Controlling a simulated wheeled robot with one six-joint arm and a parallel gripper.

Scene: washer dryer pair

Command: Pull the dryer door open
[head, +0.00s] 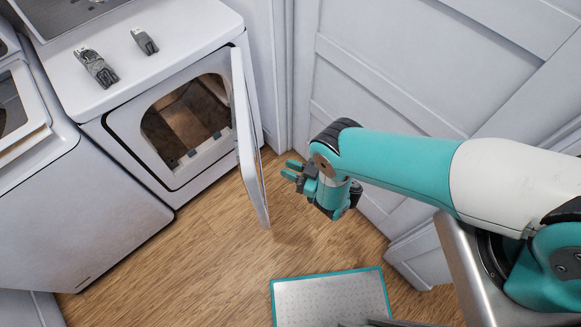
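The dryer (150,60) is white and stands at the upper left. Its door (246,140) is swung wide open on the right side of the opening and shows nearly edge-on. The square opening (188,118) shows a brown drum inside. My gripper (291,171) is just right of the door, with its two teal fingers pointing left towards it. The fingers are apart with a gap between them and hold nothing. I cannot tell whether a fingertip touches the door; a small gap seems to show.
A white washer (90,215) stands left of the dryer. Two small grey objects (97,67) (145,41) lie on the dryer top. White panelled doors (400,80) are behind my arm. Wooden floor (200,260) is clear in front of the dryer.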

